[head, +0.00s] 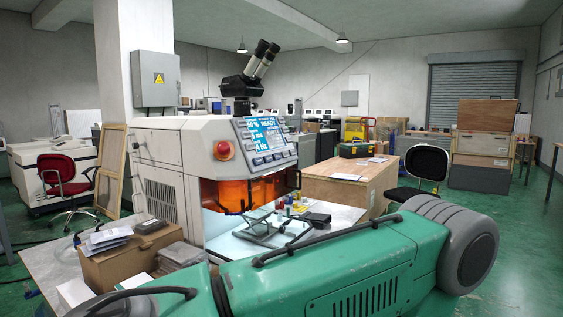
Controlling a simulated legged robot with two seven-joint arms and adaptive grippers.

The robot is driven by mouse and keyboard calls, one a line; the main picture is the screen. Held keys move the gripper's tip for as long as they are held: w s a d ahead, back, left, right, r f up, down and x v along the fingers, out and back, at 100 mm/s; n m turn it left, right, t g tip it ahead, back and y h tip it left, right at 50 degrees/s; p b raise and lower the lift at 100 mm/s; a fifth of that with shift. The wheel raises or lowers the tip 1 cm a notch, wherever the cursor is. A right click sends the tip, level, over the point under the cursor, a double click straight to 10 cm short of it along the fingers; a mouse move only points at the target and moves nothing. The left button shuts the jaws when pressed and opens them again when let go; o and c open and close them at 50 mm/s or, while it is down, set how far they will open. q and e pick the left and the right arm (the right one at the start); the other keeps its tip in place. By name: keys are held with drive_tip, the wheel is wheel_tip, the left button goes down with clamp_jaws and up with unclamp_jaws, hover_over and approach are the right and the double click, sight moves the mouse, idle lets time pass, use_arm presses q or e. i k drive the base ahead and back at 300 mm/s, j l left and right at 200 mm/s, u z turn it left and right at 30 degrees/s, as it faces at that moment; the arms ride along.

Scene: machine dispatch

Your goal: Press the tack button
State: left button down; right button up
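A white machine (190,143) stands left of centre on a workbench. The button labels are too small to read, so I cannot tell which one is the tack button. A large red round button (223,150) sits on the machine's face left of the screen. An orange window (240,193) is below the panel, and a black microscope eyepiece (256,70) rises on top. Neither of my grippers is in view.
A cardboard box (118,262) with papers stands on the bench at left. A black frame-like item (268,234) lies before the orange window. A wooden crate (347,187) stands at right, with a black chair (420,172) beside it. Green floor (535,230) is open at far right.

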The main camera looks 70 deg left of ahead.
sight(257, 161)
drive_tip(key=i+j+u, duration=0.15)
drive_tip(key=i+u, duration=0.7)
drive_tip(key=u, duration=0.15)
drive_tip(key=i+l+u, duration=0.2)
drive_tip(key=i+u, duration=0.3)
drive_tip(key=i+l+u, duration=0.3)
drive_tip(key=u, duration=0.2)
drive_tip(key=i+u, duration=0.2)
drive_tip(key=u, duration=0.2)
drive_tip(key=i+l+u, duration=0.2)
drive_tip(key=u, duration=0.2)
drive_tip(key=i+l+u, duration=0.15)
drive_tip(key=u, duration=0.3)
drive_tip(key=i+l+u, duration=0.2)
drive_tip(key=u, duration=0.2)
drive_tip(key=i+l+u, duration=0.1)
drive_tip(key=l+u, duration=0.3)
